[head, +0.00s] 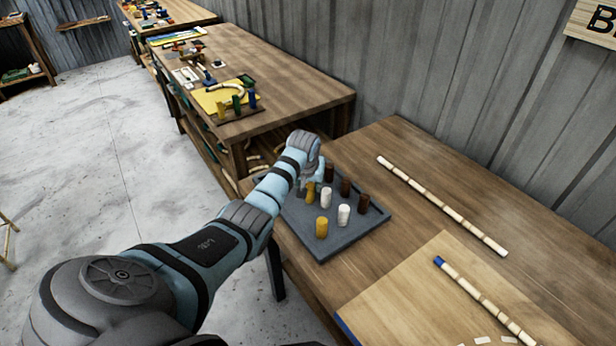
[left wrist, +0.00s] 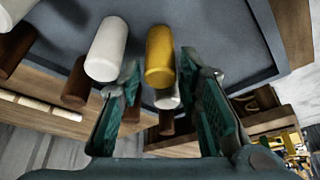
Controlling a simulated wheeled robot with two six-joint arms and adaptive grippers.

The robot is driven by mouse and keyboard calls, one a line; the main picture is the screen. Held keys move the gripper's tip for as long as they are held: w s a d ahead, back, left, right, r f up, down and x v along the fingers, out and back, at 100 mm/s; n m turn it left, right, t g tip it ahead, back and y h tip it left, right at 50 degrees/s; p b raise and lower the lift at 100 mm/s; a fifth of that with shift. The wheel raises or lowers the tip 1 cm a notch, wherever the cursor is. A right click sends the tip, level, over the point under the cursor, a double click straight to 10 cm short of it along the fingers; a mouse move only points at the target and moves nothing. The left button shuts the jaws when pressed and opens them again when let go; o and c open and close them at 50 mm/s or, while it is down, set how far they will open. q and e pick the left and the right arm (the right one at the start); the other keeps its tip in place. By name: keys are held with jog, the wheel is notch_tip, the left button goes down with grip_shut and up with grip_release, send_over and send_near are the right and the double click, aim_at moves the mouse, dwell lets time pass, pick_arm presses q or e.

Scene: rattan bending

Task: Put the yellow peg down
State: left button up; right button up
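My left gripper (head: 312,182) is over the far left part of a grey tray (head: 350,240), mostly hidden behind its wrist. One yellow peg (head: 310,193) stands by the gripper, and a second yellow peg (head: 321,228) stands nearer in the tray. In the left wrist view, the green fingers of the gripper (left wrist: 160,68) are apart. A yellow peg (left wrist: 160,57) is in the gap near their tips, with space visible on both sides. A white peg (left wrist: 106,48) stands beside it. My right gripper is out of view.
The tray also holds white pegs (head: 344,215) and brown pegs (head: 363,203). Two segmented rattan rods (head: 440,205) (head: 485,301) lie on the workbench (head: 410,160) to the right. Another bench (head: 290,75) with parts stands behind. Bare wood lies right of the tray.

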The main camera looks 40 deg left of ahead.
pick_arm(q)
jog(key=p+v, duration=0.2)
jog(key=v, duration=0.9)
jog(key=shift+r, duration=0.2)
jog(key=shift+s, duration=0.1)
